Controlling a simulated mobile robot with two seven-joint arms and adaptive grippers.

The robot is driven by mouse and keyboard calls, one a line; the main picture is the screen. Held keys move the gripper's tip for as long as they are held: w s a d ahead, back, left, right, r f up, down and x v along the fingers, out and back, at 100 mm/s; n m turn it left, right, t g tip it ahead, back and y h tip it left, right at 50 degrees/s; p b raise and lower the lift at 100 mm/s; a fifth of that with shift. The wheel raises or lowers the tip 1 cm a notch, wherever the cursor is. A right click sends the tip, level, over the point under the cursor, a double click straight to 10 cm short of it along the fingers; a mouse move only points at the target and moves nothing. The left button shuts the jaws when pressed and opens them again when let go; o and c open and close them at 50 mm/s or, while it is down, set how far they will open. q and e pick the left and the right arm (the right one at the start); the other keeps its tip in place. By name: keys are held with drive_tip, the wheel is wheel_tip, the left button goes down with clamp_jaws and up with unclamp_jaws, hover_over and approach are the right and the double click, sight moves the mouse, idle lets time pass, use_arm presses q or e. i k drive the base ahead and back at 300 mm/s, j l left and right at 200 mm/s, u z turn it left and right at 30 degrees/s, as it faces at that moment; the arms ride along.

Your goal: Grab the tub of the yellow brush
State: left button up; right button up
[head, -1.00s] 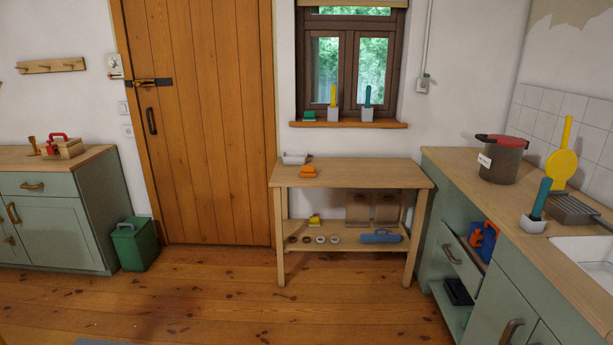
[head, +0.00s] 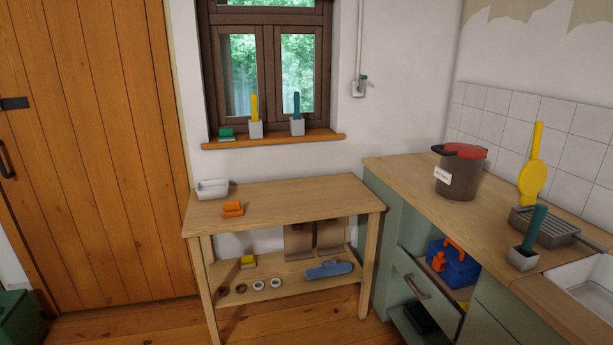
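In the head view, a yellow brush (head: 254,106) stands upright in a small light grey tub (head: 256,130) on the wooden window sill. The tub is between a green block-like item on its left and another grey tub (head: 297,127) with a teal brush (head: 296,105) on its right. A third grey tub (head: 523,259) with a teal brush (head: 534,228) stands on the right counter by the sink. Neither of my grippers is in view.
A wooden table (head: 290,197) stands below the sill, bearing a white dish (head: 212,189) and an orange item (head: 232,209). The right counter holds a brown pot (head: 457,178). Floor shows in front.

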sight(255, 129)
drive_tip(key=i+j+z, duration=0.15)
drive_tip(key=i+j, duration=0.2)
drive_tip(key=i+j+z, duration=0.1)
drive_tip(key=i+j, duration=0.2)
drive_tip(key=j, duration=0.2)
drive_tip(key=i+j+u, duration=0.15)
drive_tip(key=j, duration=0.2)
drive_tip(key=i+j+u, duration=0.1)
drive_tip(key=j, duration=0.2)
drive_tip(key=i+l+z, duration=0.1)
drive_tip(key=i+l, duration=0.1)
drive_tip(key=l, duration=0.1)
